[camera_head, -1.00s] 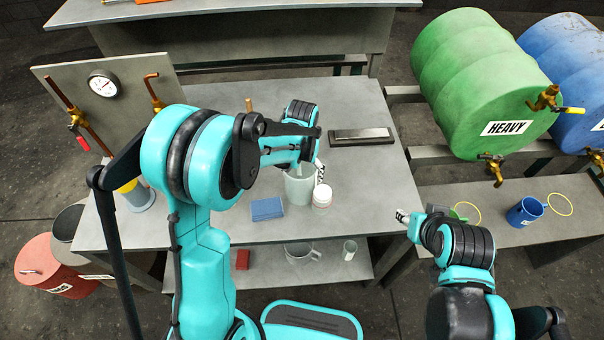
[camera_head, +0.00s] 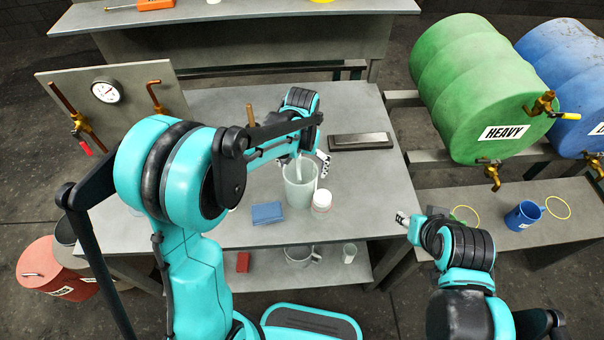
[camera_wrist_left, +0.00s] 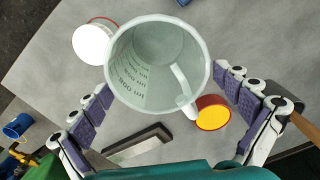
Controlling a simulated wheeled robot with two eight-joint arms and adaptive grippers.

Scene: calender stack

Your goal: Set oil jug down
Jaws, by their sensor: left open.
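The oil jug, a pale translucent jug (camera_head: 299,186) with measuring marks, stands upright on the grey table. In the left wrist view I look down into its open mouth, and the jug (camera_wrist_left: 150,60) looks empty. My left gripper (camera_head: 318,160) is open at the far side of the jug. In the left wrist view its purple-padded fingers (camera_wrist_left: 166,108) are spread to either side of the jug, with gaps showing between them and its wall. My right gripper (camera_head: 403,218) is off the table's right edge; its finger opening is too small to judge.
A white jar (camera_head: 321,201) and a blue block (camera_head: 267,213) stand close to the jug. A dark flat stone (camera_head: 360,141) lies behind right. A yellow-topped red item (camera_wrist_left: 212,113) is near the jug. A blue mug (camera_head: 523,214) is on the right bench, below the green drum (camera_head: 480,85).

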